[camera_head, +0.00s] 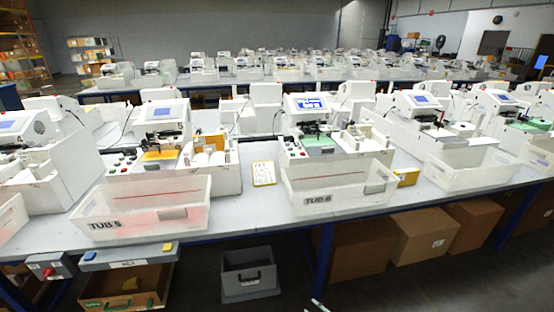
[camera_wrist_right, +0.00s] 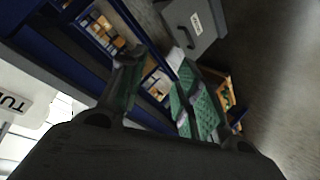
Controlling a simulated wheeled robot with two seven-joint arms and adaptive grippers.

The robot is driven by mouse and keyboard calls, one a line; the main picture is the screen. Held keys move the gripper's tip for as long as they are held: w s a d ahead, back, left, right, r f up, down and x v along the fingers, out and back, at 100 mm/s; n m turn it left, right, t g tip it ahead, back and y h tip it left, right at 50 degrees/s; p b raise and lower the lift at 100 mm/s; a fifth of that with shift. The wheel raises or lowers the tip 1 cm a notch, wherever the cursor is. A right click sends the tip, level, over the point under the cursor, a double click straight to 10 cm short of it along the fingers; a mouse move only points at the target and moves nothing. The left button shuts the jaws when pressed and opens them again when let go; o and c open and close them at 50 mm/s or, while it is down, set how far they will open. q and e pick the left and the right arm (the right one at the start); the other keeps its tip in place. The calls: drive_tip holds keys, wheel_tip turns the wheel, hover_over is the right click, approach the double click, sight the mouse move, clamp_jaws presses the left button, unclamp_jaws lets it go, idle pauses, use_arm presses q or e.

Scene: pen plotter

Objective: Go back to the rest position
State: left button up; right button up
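My right gripper (camera_wrist_right: 152,62) shows in the right wrist view with its two green-padded fingers apart. Nothing is held between them; dark floor and boxes show through the gap. It is beside and below the blue-framed table edge, over the floor area. My left gripper is in neither view. In the head view, the white tub marked TUB 5 (camera_head: 140,205) and the tub marked TUB 6 (camera_head: 335,190) stand on the front table (camera_head: 250,215), apart from any gripper.
Plotter machines stand behind the tubs, one with a lit screen (camera_head: 307,103). A yellow-edged card (camera_head: 264,173) lies between the tubs. Below the table are a grey bin (camera_head: 250,275), an open cardboard box (camera_head: 125,290) and closed cartons (camera_head: 425,233). A red-button box (camera_head: 50,267) hangs at the front left edge.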

drive_tip(key=s+d+f+m+g+h, duration=0.2)
drive_tip(key=s+d+f+m, duration=0.15)
drive_tip(key=s+f, duration=0.65)
drive_tip(key=s+d+f+m+g+h, duration=0.3)
drive_tip(key=s+f, duration=0.4)
drive_tip(key=s, duration=0.6)
drive_tip(key=s+d+f+m+g, duration=0.1)
drive_tip(key=s+d+f+g, duration=0.1)
drive_tip(key=s, duration=1.1)
drive_tip(key=s+d+f+m+g, duration=0.2)
drive_tip(key=s+f+g, duration=0.1)
drive_tip(key=s, duration=1)
drive_tip(key=shift+s+f+h, duration=0.25)
drive_tip(key=shift+f+h, duration=0.15)
drive_tip(key=shift+f, duration=0.4)
drive_tip(key=shift+d, duration=0.1)
